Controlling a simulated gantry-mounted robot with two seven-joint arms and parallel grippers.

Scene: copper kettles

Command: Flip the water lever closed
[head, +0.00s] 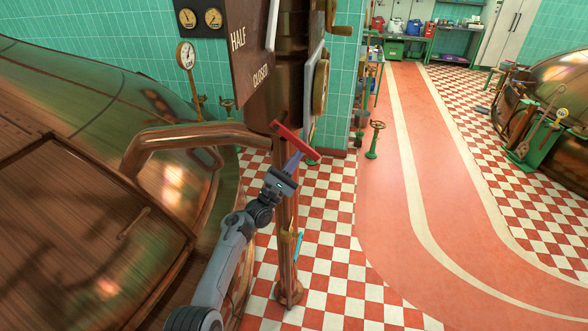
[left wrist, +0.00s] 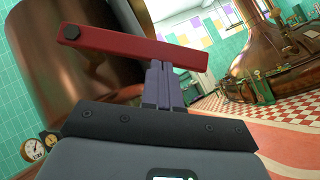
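The water lever is a red bar (head: 296,140) on the brown pipe column, below a panel (head: 248,50) lettered HALF and CLOSED. It slants down to the right in the head view. In the left wrist view the lever (left wrist: 130,45) crosses the upper middle, with a dark bolt at its left end. My left gripper (head: 292,161) is at the lever's underside. Its purple fingers (left wrist: 163,85) are together, with their tips at the bar's lower edge; I cannot tell whether they touch it. My right gripper is not in view.
A large copper kettle (head: 70,130) fills the left, with a copper pipe (head: 195,135) running to the column. A gauge (head: 186,55) stands behind. The red walkway (head: 390,220) to the right is clear.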

